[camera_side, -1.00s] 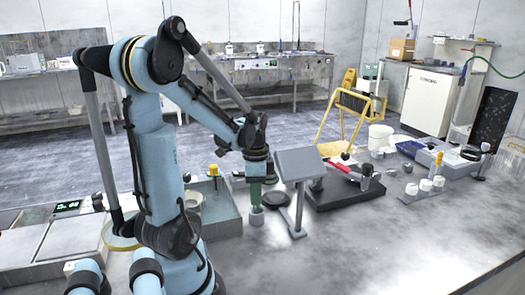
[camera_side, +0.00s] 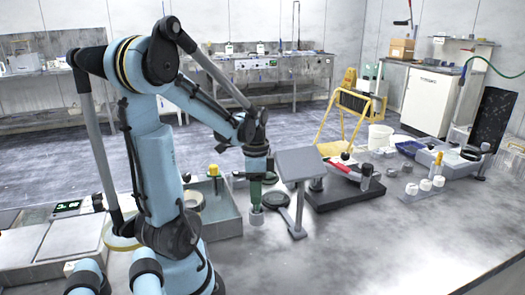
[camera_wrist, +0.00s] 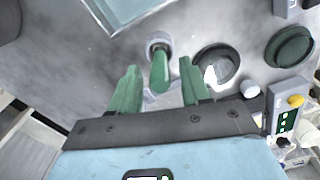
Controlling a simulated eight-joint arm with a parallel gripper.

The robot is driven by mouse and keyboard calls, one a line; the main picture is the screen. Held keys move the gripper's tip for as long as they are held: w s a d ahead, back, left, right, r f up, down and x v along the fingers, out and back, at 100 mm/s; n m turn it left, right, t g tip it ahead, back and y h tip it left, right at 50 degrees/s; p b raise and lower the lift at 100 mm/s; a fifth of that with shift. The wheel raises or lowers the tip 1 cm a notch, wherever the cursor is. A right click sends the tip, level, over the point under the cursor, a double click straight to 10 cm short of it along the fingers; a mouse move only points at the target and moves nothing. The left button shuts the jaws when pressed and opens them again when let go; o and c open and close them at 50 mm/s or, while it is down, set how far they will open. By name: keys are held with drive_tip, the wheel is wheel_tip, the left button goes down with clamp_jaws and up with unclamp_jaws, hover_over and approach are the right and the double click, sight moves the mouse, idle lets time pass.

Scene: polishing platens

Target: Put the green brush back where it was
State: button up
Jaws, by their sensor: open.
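The green brush (camera_wrist: 161,70) shows in the wrist view as a green handle rising from a round grey base. In the side view its grey base (camera_side: 256,216) stands on the bench, right of the grey tray. My gripper (camera_wrist: 159,88) is open, with one green finger on each side of the handle and gaps visible between. In the side view my gripper (camera_side: 255,188) points straight down above the brush base. The fingers and handle are both green, so they are hard to tell apart there.
The grey tray (camera_side: 222,222) lies just left of the brush. A dark round dish (camera_wrist: 216,66) and a dark green disc (camera_wrist: 290,47) lie to the right in the wrist view. A tilted grey panel on a stand (camera_side: 300,165) rises close by.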

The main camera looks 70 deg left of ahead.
wheel_tip(320, 180, up, 11)
idle(0.6)
